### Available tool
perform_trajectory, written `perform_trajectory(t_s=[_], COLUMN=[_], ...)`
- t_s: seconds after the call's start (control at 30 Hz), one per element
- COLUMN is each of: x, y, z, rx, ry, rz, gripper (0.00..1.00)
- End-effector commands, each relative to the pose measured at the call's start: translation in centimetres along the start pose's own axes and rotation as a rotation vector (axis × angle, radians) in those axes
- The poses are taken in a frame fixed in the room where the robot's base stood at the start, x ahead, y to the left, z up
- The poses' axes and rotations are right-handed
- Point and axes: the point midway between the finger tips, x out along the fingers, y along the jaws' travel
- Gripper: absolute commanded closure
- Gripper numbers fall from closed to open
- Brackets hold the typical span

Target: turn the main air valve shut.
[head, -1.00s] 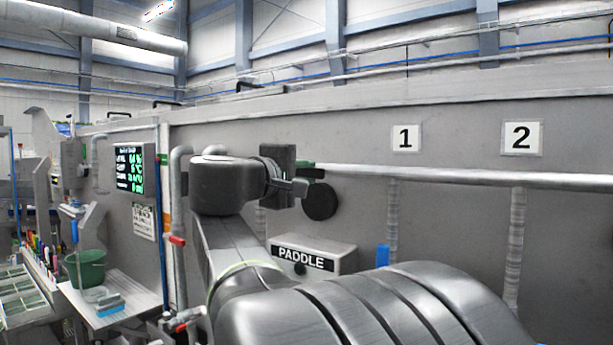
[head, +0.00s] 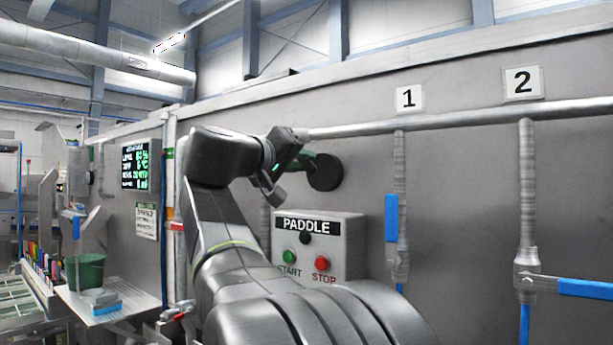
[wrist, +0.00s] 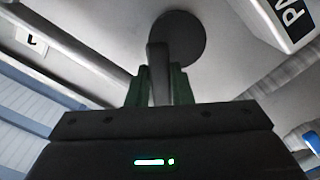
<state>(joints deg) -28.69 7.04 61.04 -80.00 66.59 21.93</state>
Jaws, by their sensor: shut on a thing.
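The main air valve appears to be the dark round disc (head: 327,172) with a dark handle on the grey wall, left of sign 1. It also shows at the top of the wrist view (wrist: 180,38). There its handle (wrist: 158,72) runs down from the disc between my green fingers. My gripper (head: 305,164) is shut on this handle and tilted in the head view; its fingers also show in the wrist view (wrist: 158,88). In the head view my gripper hides most of the handle. I cannot read the valve's position marks.
The PADDLE box (head: 345,245), with a green start button (head: 289,256) and a red stop button (head: 322,263), sits just below my gripper. A pipe (head: 450,118) runs right. Blue levers (head: 391,218) (head: 590,288) are under signs 1 and 2. A green bucket (head: 88,271) stands left.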

Motion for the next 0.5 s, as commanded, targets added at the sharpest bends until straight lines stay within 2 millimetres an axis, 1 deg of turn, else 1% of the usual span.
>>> perform_trajectory(t_s=[0.03, 0.5], x=[0.0, 0.0], y=[-1.1, -4.2], z=[0.5, -0.7], rx=[0.044, 0.478], ry=[-0.001, -0.001], rz=[-0.001, -0.002], gripper=[1.0, 1.0])
